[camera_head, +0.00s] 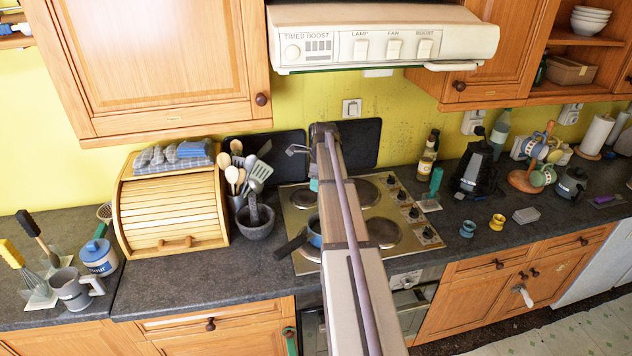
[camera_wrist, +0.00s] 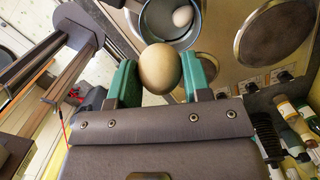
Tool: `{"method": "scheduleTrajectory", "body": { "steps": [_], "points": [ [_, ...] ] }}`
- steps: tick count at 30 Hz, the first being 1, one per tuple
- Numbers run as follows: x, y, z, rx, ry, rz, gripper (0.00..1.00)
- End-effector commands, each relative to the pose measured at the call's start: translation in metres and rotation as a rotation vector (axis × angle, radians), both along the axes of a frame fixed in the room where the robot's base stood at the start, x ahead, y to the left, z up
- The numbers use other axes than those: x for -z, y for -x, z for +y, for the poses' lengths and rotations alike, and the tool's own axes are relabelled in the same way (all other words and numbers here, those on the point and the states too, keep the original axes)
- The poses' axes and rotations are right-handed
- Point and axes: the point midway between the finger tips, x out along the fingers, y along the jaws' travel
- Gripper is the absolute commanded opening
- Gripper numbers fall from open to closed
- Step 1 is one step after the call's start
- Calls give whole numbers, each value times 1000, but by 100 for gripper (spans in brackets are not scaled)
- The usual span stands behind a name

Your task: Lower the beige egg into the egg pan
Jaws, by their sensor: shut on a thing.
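The beige egg (camera_wrist: 160,66) is between the two green fingers of my gripper (camera_wrist: 160,76) in the wrist view, and the gripper is shut on it. The egg pan (camera_wrist: 158,22) is beyond the egg at the top of that view, with a paler egg (camera_wrist: 182,17) inside. The held egg overlaps the pan's near rim in the picture, and I cannot tell the height between them. In the head view the blue pan (camera_head: 314,234) sits on the hob, partly hidden by my arm. A green finger of my gripper shows just above it there; the held egg is hidden.
The steel hob (camera_head: 290,205) has several round plates, with knobs along its right side. A stone mortar (camera_head: 256,222) and a utensil pot (camera_head: 239,205) stand left of it. Bottles and a black coffee maker (camera_head: 474,172) are to the right. The range hood (camera_head: 385,35) hangs above.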

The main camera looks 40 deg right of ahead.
Motion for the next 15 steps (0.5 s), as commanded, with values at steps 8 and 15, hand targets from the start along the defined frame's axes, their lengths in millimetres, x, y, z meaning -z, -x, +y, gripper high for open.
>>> {"method": "scheduleTrajectory", "body": {
  "steps": [8,15],
  "points": [
    [11,0,0,32,-1,1,21],
    [62,0,0,32,-1,1,21]
  ]
}}
